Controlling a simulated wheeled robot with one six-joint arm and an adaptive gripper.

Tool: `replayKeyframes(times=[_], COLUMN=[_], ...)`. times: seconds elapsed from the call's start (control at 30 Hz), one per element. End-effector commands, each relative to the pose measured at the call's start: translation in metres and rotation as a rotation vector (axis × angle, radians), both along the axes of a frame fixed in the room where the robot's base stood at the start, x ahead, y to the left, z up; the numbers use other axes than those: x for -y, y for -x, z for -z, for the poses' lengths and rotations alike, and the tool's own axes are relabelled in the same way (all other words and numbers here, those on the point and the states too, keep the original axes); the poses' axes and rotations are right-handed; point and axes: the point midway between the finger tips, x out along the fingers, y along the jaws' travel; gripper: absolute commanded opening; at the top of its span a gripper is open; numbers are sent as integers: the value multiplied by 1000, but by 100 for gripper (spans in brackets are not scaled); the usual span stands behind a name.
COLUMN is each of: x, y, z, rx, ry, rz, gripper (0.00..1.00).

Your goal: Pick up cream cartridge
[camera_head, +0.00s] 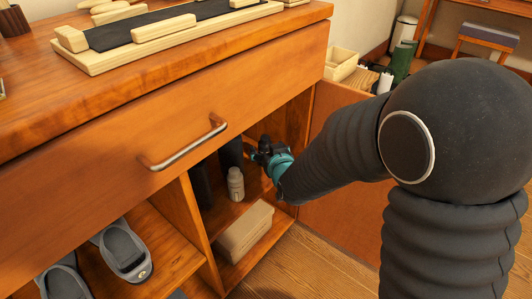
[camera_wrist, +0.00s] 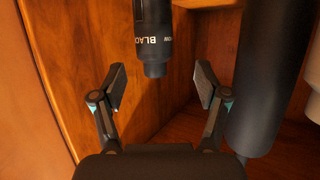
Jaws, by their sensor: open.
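A small black cylinder with white lettering and a narrower end (camera_wrist: 153,45) shows at the top middle of the wrist view. It may be the cream cartridge; the lettering is only partly readable. My gripper (camera_wrist: 160,88) is open and empty, with its fingers spread on either side below the cylinder's narrow end. Neither finger visibly touches it. In the head view my gripper (camera_head: 264,155) is inside the open cabinet compartment, beside dark upright cylinders (camera_head: 231,153) and above and behind a small white bottle (camera_head: 236,185). The small black cylinder cannot be made out in the head view.
A larger dark cylinder (camera_wrist: 268,80) stands close to the right finger. Wooden compartment walls enclose the gripper. A drawer with a metal handle (camera_head: 184,146) is above. A pale box (camera_head: 244,232) lies on the lower shelf. Grey slippers (camera_head: 124,250) sit in the left compartment.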

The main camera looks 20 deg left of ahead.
Motion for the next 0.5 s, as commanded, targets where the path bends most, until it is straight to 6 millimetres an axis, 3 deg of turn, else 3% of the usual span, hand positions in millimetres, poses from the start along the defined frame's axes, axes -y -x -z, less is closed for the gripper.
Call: replayKeyframes(times=[0.5], x=[-21], y=[-43], z=[20], rx=[0], ry=[1], rz=[0], gripper=[74])
